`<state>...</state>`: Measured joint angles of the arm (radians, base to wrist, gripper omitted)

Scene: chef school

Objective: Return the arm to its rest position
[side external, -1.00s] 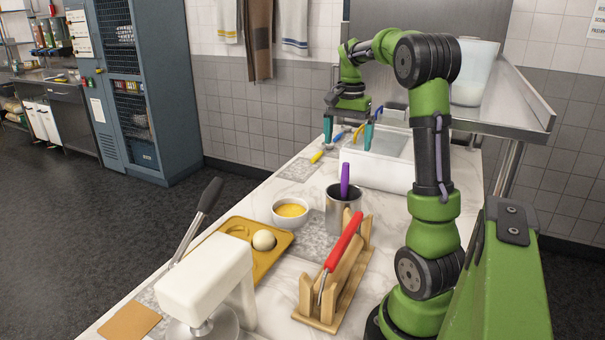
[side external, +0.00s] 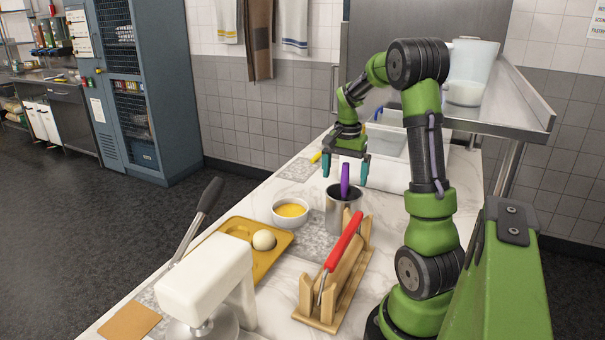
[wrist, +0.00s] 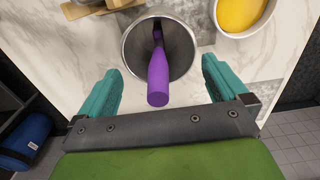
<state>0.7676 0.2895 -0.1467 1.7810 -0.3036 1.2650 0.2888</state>
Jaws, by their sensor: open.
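My gripper (side external: 345,171) is open and empty, with its teal fingers pointing down above the marble counter (side external: 300,285). It hangs near the metal pot (side external: 342,214), which holds a purple-handled tool (side external: 345,178). In the wrist view, the purple handle (wrist: 159,78) rises between my spread fingers (wrist: 157,88), and the fingers do not touch it. The pot's rim (wrist: 186,30) shows behind the handle there. Part of my arm blocks the view of the sink area.
A bowl of yellow food (side external: 291,212), a yellow tray (side external: 257,262) with a pale ball, a wooden rack (side external: 345,284) with a red-handled tool (side external: 343,241) and a white mixer-like machine (side external: 208,275) stand on the counter. A white sink bin (side external: 395,172) lies behind. The floor at left is clear.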

